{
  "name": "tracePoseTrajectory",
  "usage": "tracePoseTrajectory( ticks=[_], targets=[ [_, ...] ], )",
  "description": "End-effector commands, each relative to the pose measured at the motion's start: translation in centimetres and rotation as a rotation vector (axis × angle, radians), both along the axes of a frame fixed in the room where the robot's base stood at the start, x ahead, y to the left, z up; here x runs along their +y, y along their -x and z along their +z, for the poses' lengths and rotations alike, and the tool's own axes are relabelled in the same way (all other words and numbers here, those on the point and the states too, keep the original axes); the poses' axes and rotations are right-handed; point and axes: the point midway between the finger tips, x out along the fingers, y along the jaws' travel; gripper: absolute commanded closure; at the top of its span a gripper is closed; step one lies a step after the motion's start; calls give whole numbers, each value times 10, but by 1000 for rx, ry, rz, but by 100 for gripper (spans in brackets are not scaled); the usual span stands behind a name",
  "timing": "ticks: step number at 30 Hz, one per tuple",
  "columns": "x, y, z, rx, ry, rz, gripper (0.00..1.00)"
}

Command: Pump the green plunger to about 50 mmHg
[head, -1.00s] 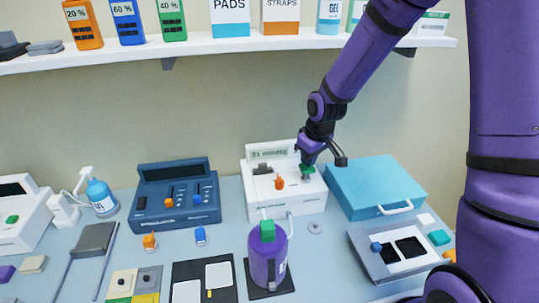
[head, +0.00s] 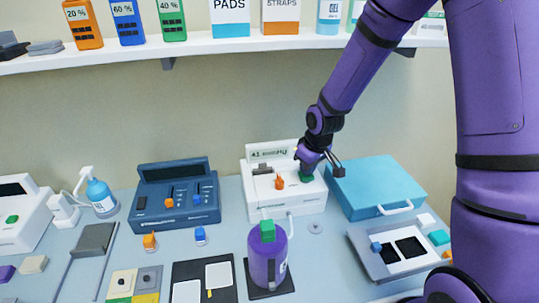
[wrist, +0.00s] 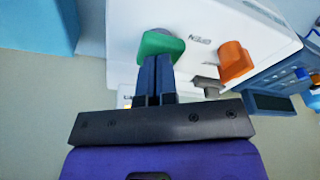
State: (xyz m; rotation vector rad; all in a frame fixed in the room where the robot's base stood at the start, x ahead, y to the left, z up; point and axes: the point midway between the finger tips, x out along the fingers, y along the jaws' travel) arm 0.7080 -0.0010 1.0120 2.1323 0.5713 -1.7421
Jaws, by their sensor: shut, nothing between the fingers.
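A white gauge box (head: 262,205) stands at the back of the table. Its display (head: 268,153) seems to read 41, with small, blurred unit letters. An orange knob (wrist: 234,61) is beside the cap. In front of the box stands a purple cylinder (head: 268,262) with a green block (head: 267,231) on top and a pale tube beside it.
A teal case (head: 375,185) lies close right of my gripper. A dark blue console (head: 177,205) and a spray bottle (head: 100,197) stand to the left. A grey tray (head: 375,262) is at the front right. A white shelf (head: 210,47) runs above.

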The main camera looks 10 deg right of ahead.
Motion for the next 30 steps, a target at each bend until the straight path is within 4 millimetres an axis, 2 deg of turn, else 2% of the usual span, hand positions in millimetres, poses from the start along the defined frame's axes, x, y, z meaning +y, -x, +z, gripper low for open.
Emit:
tracePoseTrajectory(
  ticks=[21,30],
  targets=[
    [-1,0,45,0,1,-1,100],
    [0,0,48,1,1,0,100]
  ],
)
